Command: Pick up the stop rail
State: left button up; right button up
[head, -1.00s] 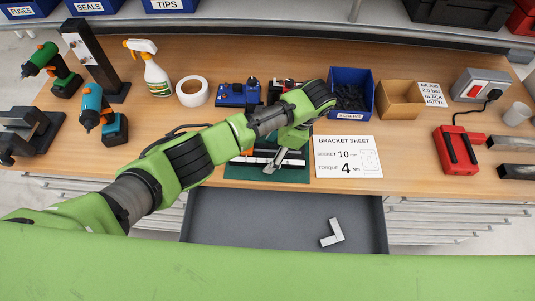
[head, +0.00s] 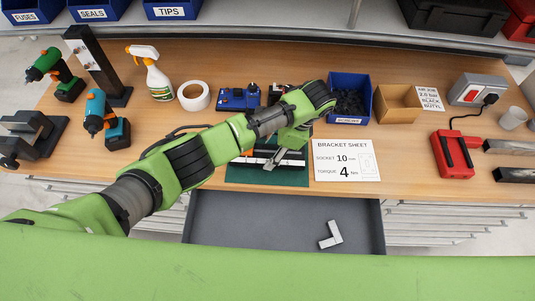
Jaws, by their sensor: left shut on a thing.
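A long rail (head: 248,160), white with a dark edge, lies across the green mat (head: 290,178) on the bench; I take it for the stop rail. My left gripper (head: 272,165) reaches down over the mat, with its fingertips shut at the rail. The arm and wrist hide the far side of the rail and part of the grip. No clear gap shows between rail and mat. My right gripper is not in view.
An open grey drawer (head: 240,222) below the bench edge holds an L-shaped bracket (head: 330,236). A bracket sheet (head: 346,160) lies right of the mat. Blue (head: 350,93) and cardboard (head: 398,103) bins stand behind. Tape (head: 193,96) and drills (head: 103,120) are at left.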

aim_at(264, 153)
pick_arm(q)
jog(key=shift+r+p, duration=0.4)
jog(key=shift+r, duration=0.3)
jog(key=shift+w+r+p, duration=0.1)
jog(key=shift+r+p, duration=0.7)
jog(key=shift+r, duration=2.1)
